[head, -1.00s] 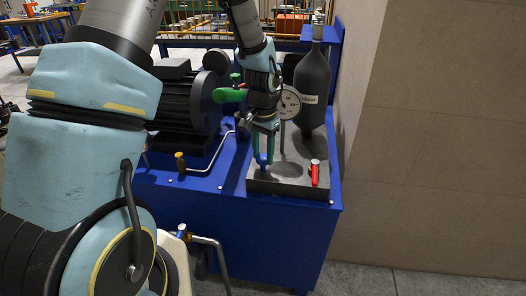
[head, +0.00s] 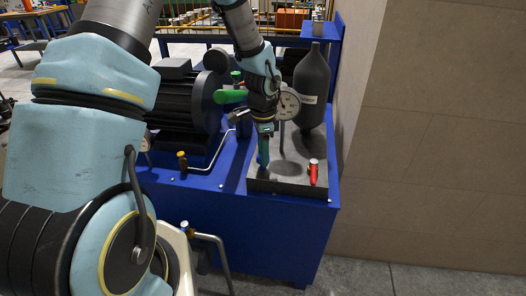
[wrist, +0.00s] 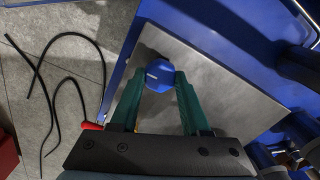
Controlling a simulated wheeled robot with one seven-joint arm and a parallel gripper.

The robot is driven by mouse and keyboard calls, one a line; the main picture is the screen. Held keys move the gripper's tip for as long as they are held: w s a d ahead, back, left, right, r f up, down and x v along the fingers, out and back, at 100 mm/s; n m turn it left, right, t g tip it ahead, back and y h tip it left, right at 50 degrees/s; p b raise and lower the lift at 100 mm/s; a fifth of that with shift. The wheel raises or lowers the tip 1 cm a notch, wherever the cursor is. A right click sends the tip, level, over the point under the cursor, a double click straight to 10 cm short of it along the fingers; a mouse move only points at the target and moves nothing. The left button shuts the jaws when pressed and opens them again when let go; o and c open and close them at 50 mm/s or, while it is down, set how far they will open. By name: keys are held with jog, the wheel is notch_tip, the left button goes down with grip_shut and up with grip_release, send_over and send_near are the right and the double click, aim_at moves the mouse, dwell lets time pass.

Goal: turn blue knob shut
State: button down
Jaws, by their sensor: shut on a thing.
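The blue knob (wrist: 160,76) stands on the grey metal plate (wrist: 215,95) and shows clearly in the wrist view. My gripper (wrist: 160,82) has its green fingers on both sides of the knob, shut on it. In the head view my gripper (head: 264,163) points down over the left part of the plate, and its fingers hide most of the knob there. The knob's stem is hidden below its head.
A red-handled valve (head: 314,172) stands at the plate's right. A pressure gauge (head: 287,103), a black cylinder (head: 313,88) and a motor (head: 185,105) stand behind. A wall (head: 440,150) bounds the right side.

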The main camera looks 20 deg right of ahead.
dwell(0.3)
jog(key=shift+c, duration=1.9)
grip_release()
notch_tip(320, 180, up, 11)
jog(key=b, duration=0.1)
jog(key=s+a+r+n, duration=0.1)
jog(key=s+a+n, duration=0.1)
jog(key=a+n, duration=0.7)
jog(key=s+a+r+n+t, duration=0.1)
jog(key=a+n, duration=0.8)
jog(key=a, duration=0.9)
jog(key=s+r, duration=0.1)
jog(key=s, duration=0.1)
jog(key=shift+s+t, duration=0.3)
jog(key=shift+s, duration=0.05)
